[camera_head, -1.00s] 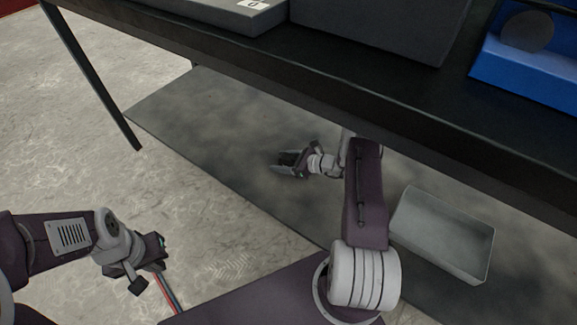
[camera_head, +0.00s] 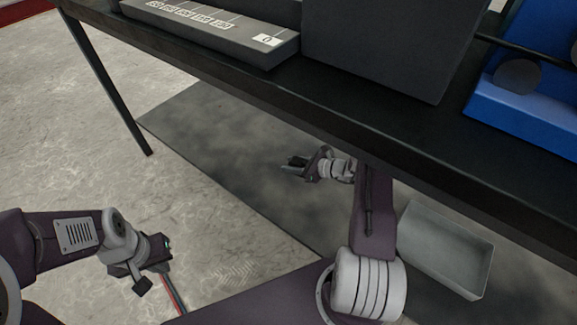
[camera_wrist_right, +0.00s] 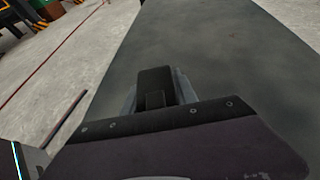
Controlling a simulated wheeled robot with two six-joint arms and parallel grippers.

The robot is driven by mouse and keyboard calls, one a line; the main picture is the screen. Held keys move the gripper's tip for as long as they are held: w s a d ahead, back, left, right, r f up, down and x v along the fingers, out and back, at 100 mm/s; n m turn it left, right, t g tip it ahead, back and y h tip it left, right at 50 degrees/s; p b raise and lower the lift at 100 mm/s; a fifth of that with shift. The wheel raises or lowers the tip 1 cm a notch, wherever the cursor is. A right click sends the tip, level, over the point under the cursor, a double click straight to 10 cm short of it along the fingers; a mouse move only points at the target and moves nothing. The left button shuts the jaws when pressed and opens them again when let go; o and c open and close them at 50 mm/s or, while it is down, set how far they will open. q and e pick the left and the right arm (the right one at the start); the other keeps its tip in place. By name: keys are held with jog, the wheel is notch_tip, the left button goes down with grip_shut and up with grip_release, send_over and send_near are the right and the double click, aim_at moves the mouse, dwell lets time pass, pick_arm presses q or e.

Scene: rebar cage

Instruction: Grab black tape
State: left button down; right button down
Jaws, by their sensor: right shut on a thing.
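My right gripper (camera_head: 294,166) is low, beyond the near edge of the dark table, above the grey lower shelf. It is shut on a small black thing, apparently the black tape (camera_wrist_right: 154,82), which shows between the fingers in the right wrist view. Its far side is hidden, so its full shape cannot be told. My left gripper (camera_head: 148,270) hangs over the pale floor at the lower left. Its fingers are not clear enough to tell whether they are open.
A dark tabletop (camera_head: 330,100) overhangs the right arm, with a table leg (camera_head: 110,85) at left. A grey open bin (camera_head: 445,245) stands to the right on the shelf (camera_head: 215,135). A labelled grey case (camera_head: 215,25) and a blue holder (camera_head: 530,110) are on the table.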

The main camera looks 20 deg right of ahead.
jog(key=s+d+r+p, duration=0.4)
jog(key=s+d+r, duration=0.1)
jog(key=d, duration=0.4)
jog(key=shift+r, duration=0.5)
